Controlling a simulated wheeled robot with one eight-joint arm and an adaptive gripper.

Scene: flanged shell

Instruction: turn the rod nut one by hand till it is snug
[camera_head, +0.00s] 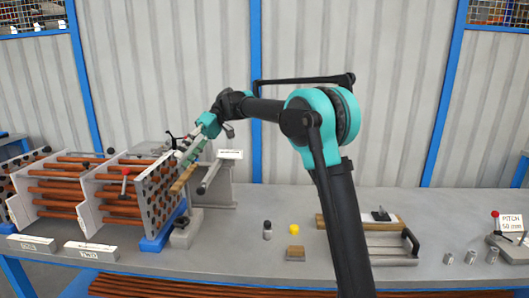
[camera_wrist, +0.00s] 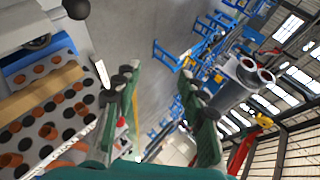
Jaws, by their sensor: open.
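The flanged shell's tube bundle stands at the left of the bench, with copper-coloured tubes (camera_head: 60,192) running through pale upright plates. Its drilled end plate (camera_head: 158,195) faces right, and the plate's holes and tube ends (camera_wrist: 45,120) fill the left of the wrist view. My gripper (camera_head: 188,160) is at the upper part of this end plate. In the wrist view my gripper (camera_wrist: 160,88) has its green fingers apart with nothing between them. I cannot pick out rod nut one; it is too small or hidden. Contact with the plate cannot be told.
A wooden strip (camera_head: 183,179) lies across the end plate. A grey fixture (camera_head: 215,185) stands just right of it. A dark-capped bottle (camera_head: 267,230), a yellow piece (camera_head: 294,230) and a wooden block (camera_head: 295,253) stand mid-bench. Small metal cylinders (camera_head: 470,257) are at right.

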